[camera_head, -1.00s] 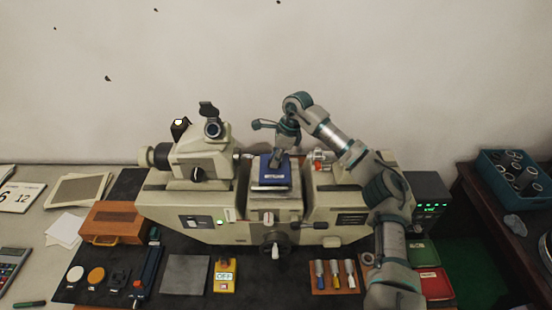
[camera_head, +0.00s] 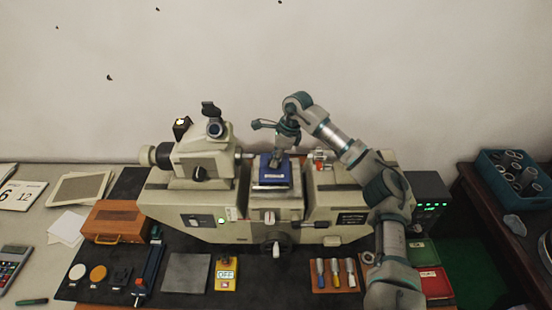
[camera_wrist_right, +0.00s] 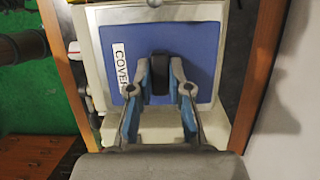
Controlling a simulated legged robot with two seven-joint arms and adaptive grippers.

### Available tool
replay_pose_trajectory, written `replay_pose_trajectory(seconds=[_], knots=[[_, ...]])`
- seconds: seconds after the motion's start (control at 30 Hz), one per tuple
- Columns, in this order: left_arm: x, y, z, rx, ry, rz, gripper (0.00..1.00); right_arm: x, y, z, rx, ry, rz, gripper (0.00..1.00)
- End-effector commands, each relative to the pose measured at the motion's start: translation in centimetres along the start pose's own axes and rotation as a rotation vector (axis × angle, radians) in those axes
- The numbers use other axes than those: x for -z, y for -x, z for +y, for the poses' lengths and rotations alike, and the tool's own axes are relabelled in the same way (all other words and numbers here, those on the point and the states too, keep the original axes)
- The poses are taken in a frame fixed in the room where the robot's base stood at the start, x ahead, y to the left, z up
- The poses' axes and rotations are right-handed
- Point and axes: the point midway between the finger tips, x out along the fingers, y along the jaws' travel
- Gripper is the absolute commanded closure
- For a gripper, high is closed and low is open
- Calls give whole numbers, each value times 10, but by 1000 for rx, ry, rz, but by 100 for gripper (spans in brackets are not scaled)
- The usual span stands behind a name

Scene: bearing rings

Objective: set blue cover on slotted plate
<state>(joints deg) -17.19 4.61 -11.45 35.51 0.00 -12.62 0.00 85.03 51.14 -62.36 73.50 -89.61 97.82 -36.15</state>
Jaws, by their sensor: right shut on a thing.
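The blue cover (camera_head: 274,172) lies on the stage at the middle of the machine in the head view. In the right wrist view the blue cover (camera_wrist_right: 205,50) shows a white "COVER" label and a dark upright handle (camera_wrist_right: 160,75). My right gripper (camera_wrist_right: 160,82) is shut on that handle from above; in the head view the right gripper (camera_head: 279,157) is over the cover. The slotted plate (camera_head: 272,187) seems to be the pale metal block under the cover; its slots are hidden. I cannot tell whether the cover fully rests on it. My left gripper is not in view.
The machine's left head (camera_head: 200,160) and right housing (camera_head: 347,205) flank the stage closely. A wooden box (camera_head: 115,222), a grey plate (camera_head: 186,273) and a yellow OFF box (camera_head: 226,273) lie in front. A blue bin (camera_head: 515,178) stands at right.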

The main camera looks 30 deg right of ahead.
Motion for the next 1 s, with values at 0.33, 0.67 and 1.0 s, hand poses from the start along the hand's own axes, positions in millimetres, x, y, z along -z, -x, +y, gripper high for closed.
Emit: replay_pose_trajectory(seconds=[0.33,0.67,1.0], knots=[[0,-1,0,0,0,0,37,1,-2,0,0,1,-1,100],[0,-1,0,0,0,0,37,2,-5,0,0,0,-1,100],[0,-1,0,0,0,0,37,2,-6,0,0,0,-1,53]])
